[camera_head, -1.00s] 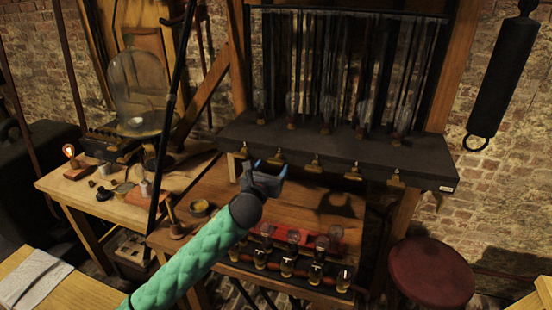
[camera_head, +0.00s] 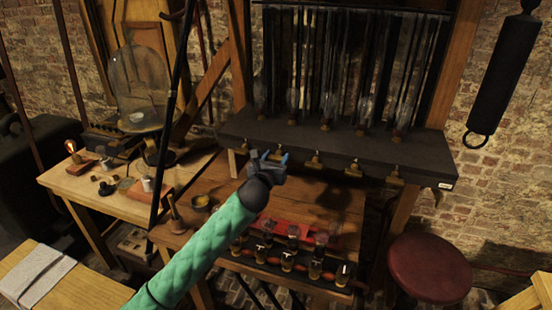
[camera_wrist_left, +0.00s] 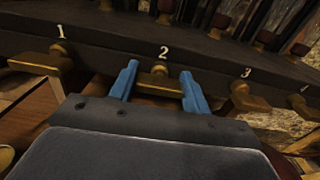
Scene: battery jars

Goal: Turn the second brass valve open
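The second brass valve (camera_wrist_left: 158,83) is a small brass handle under the number 2 on the front of the dark shelf (camera_wrist_left: 120,42). In the left wrist view it sits between the two blue fingers of my left gripper (camera_wrist_left: 162,88). The fingers are apart, with a visible gap on each side of the handle. In the head view my left gripper (camera_head: 269,157) is at the shelf's front edge and largely hides this valve. The handle lies crosswise, like valve 1 (camera_wrist_left: 40,62) to its left. My right gripper is not in view.
Valve 3 (camera_wrist_left: 246,99) is close to the right finger. Glass tubes with dark rods stand on the shelf (camera_head: 235,125). Below are a wooden bench (camera_head: 335,205) and a red rack (camera_head: 280,228) with small jars. A glass dome (camera_head: 140,90) stands at left, a red stool (camera_head: 430,268) at right.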

